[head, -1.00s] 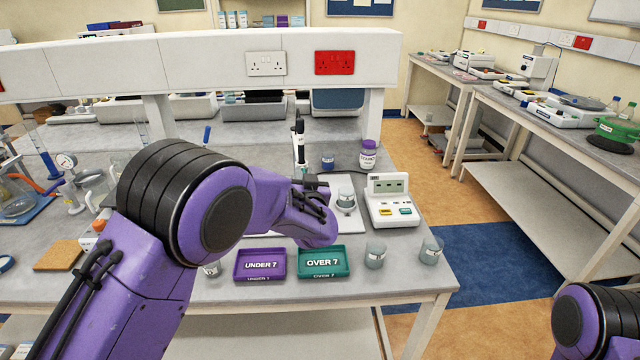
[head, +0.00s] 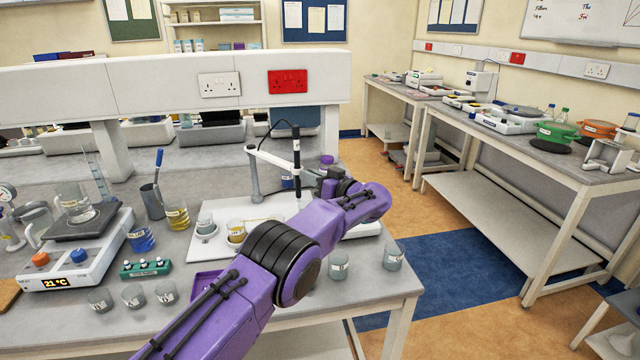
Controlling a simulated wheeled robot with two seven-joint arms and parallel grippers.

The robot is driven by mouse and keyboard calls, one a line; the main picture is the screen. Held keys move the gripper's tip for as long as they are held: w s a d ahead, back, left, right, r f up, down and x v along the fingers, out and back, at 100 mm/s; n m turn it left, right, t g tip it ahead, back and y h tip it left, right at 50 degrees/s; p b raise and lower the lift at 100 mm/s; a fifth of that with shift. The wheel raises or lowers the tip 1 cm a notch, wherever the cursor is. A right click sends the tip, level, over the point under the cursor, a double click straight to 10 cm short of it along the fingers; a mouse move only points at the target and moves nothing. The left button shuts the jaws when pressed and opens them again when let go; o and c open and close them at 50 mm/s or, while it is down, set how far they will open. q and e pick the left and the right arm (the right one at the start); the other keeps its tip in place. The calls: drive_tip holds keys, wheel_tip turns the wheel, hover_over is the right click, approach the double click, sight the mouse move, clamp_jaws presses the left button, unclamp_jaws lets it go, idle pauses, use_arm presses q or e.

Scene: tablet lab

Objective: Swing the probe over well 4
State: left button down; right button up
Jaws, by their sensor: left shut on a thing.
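The probe (head: 296,150) is a slim black and white upright cylinder. It hangs from a thin arm that runs to a grey post (head: 253,172). My left gripper (head: 313,180) is shut on the probe from its right side; the fingertips are small and partly hidden by my own wrist. A white board (head: 262,208) lies below, with small labelled cups on it, one grey (head: 205,224) and one yellowish (head: 236,231). The probe's lower end is over the board's right part. I cannot read which cup is well 4, and my arm hides part of the board. My right gripper is out of view.
A hotplate (head: 75,252) with a beaker stands at the left. Labelled cups (head: 338,264) stand along the front edge. A purple tray (head: 205,282) is mostly behind my left arm. A shelf beam (head: 160,90) spans the back.

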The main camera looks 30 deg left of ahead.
use_arm(q)
drive_tip(key=shift+w+r, duration=0.15)
drive_tip(key=shift+w, duration=0.15)
drive_tip(key=c, duration=1.1)
unclamp_jaws()
drive_tip(key=shift+a, duration=0.1)
drive_tip(key=shift+d, duration=0.3)
drive_tip(key=b+v, duration=0.3)
drive_tip(key=v, duration=0.6)
drive_tip(key=shift+d, duration=0.4)
drive_tip(key=shift+s, duration=0.1)
